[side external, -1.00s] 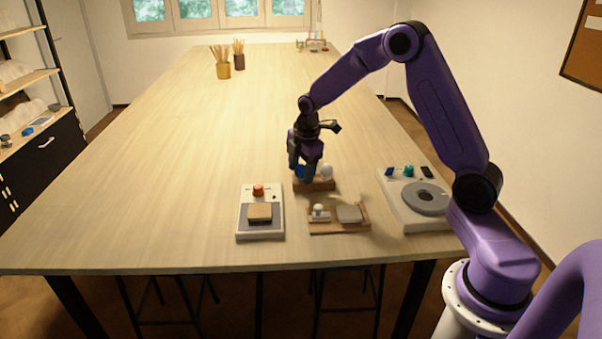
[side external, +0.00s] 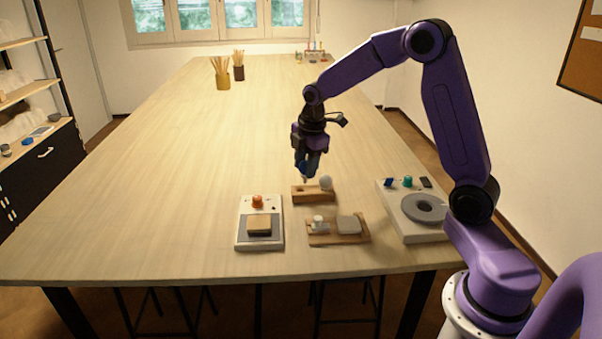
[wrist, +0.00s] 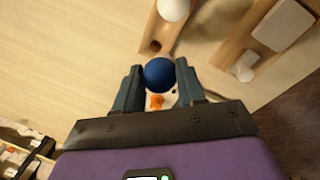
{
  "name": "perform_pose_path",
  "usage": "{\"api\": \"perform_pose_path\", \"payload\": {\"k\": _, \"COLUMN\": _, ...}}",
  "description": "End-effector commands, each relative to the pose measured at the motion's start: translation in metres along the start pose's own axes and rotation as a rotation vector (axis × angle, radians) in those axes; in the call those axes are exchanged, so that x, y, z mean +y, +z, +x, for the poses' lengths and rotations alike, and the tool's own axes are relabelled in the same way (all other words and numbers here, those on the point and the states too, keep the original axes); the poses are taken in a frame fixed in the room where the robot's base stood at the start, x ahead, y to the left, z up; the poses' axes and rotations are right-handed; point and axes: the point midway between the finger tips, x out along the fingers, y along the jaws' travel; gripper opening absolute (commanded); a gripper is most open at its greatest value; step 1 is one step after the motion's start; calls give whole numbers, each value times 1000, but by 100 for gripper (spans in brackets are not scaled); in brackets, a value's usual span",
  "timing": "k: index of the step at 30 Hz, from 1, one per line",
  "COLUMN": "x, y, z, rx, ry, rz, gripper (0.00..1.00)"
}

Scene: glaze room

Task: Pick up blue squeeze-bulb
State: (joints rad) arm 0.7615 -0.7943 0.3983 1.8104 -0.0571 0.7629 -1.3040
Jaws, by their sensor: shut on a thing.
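The blue squeeze-bulb (wrist: 159,73) is round and dark blue, and it sits between my gripper's fingers in the wrist view. My gripper (wrist: 160,88) is shut on it. In the side view, my gripper (side external: 307,172) holds the bulb (side external: 303,169) above the small wooden stand (side external: 309,200), clear of it. The fingers partly cover the bulb there. A pale tip points down below it. An empty hole shows in the stand's left part, and a white ball-shaped thing (side external: 326,182) sits at its right end.
A wooden tray (side external: 322,241) with a pale block and a small white piece lies in front. A white device with an orange knob (side external: 257,202) stands at left. A device with a grey disc (side external: 424,208) stands at right. The table's left side is clear.

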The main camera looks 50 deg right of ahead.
Motion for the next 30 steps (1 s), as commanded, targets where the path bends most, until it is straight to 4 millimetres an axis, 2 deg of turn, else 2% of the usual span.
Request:
{"api": "perform_pose_path", "payload": {"k": 1, "x": -5, "y": 0, "z": -12, "rx": 1, "ry": 5, "rz": 0, "gripper": 31}}
{"api": "perform_pose_path", "payload": {"k": 6, "x": -28, "y": 0, "z": -45, "rx": 1, "ry": 5, "rz": -1, "gripper": 31}}
{"api": "perform_pose_path", "payload": {"k": 12, "x": -63, "y": 1, "z": -67, "rx": 1, "ry": 3, "rz": -2, "gripper": 31}}
{"api": "perform_pose_path", "payload": {"k": 18, "x": -88, "y": 2, "z": -83, "rx": 1, "ry": 2, "rz": -1, "gripper": 31}}
{"api": "perform_pose_path", "payload": {"k": 25, "x": -100, "y": 1, "z": -92, "rx": 0, "ry": 0, "rz": -2, "gripper": 31}}
{"api": "perform_pose_path", "payload": {"k": 28, "x": -95, "y": -8, "z": -91, "rx": 0, "ry": -2, "rz": -3, "gripper": 31}}
{"api": "perform_pose_path", "payload": {"k": 30, "x": -87, "y": -20, "z": -88, "rx": 0, "ry": -3, "rz": -5, "gripper": 31}}
